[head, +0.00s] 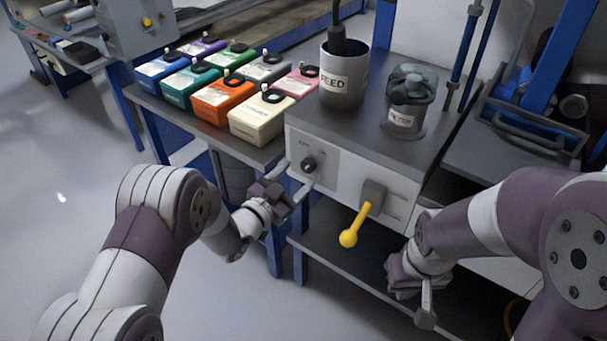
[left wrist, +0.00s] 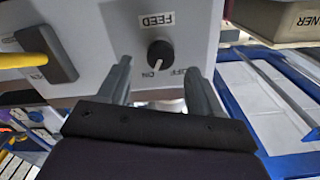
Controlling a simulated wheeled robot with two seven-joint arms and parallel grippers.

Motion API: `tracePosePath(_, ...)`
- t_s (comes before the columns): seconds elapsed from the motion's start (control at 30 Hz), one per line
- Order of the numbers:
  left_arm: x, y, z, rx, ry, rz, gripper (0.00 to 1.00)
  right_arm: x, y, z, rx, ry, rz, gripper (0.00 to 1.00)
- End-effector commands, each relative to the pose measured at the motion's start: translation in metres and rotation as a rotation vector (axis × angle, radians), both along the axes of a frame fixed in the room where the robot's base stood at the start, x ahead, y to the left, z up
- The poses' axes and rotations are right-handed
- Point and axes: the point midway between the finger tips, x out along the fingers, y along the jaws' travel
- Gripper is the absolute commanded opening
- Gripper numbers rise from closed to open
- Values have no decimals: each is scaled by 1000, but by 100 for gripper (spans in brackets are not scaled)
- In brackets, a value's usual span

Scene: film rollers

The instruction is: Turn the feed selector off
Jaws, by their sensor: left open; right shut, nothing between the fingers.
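The feed selector is a black round knob (head: 309,163) on the white front panel of the grey-topped unit. In the left wrist view the knob (left wrist: 160,54) shows upside down, with FEED, ON and OFF lettering beside it. Its white pointer mark appears turned toward ON. My left gripper (head: 295,178) is open in front of the knob. In the left wrist view its fingertips (left wrist: 158,68) lie on either side of the knob, with gaps; contact is not seen. My right gripper (head: 425,308) is shut and empty, low at the right.
A yellow-handled lever (head: 356,228) sticks out of the same panel, right of the knob. A FEED cup (head: 343,80) and a dark lidded jar (head: 409,100) stand on top. Several coloured boxes (head: 222,100) fill the bench to the left. An open shelf (head: 345,258) lies below.

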Motion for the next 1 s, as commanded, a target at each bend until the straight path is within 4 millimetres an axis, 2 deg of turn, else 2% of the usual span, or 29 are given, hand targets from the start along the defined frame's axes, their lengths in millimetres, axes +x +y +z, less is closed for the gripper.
tracePosePath(0.1,18,-14,-3,0,-1,-1,65,0,0,-7,0,0,0,0)
tracePosePath(0.2,27,-20,-2,0,1,0,65,0,0,-9,0,0,0,0)
tracePosePath(0.53,32,-23,0,0,1,1,65,0,0,-9,0,0,0,0)
tracePosePath(0.7,32,-23,0,0,2,2,10,0,0,-9,0,0,0,0)
tracePosePath(1.0,32,-23,0,-18,15,2,9,0,0,-7,0,0,0,0)
